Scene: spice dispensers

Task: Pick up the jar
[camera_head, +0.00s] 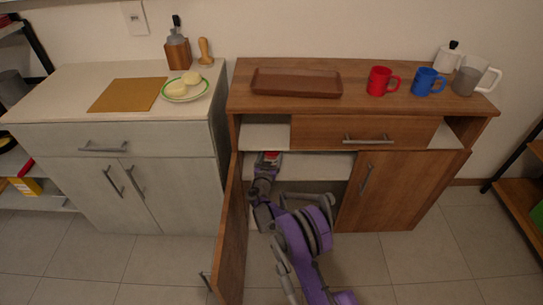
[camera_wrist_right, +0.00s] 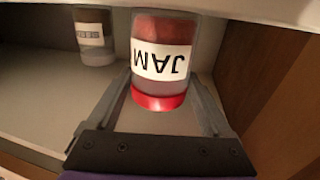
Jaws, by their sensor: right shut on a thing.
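The jar (camera_wrist_right: 162,62) has a white label reading JAM, upside down in the right wrist view, with red contents and a bright red end. My right gripper (camera_wrist_right: 158,95) has a finger on each side of it and is shut on it. In the head view my right gripper (camera_head: 267,163) reaches into the open left compartment of the wooden cabinet, and a bit of the red and white jar (camera_head: 271,156) shows at its tip. Whether the jar touches the shelf is unclear. My left gripper is not in view.
Another jar (camera_wrist_right: 95,38) with a pale label stands beside it in the wrist view. The open cabinet door (camera_head: 232,235) is close left of my arm; the right door (camera_head: 385,190) is shut. The cabinet top holds a wooden tray (camera_head: 297,83), a red mug (camera_head: 378,81) and a blue mug (camera_head: 426,82).

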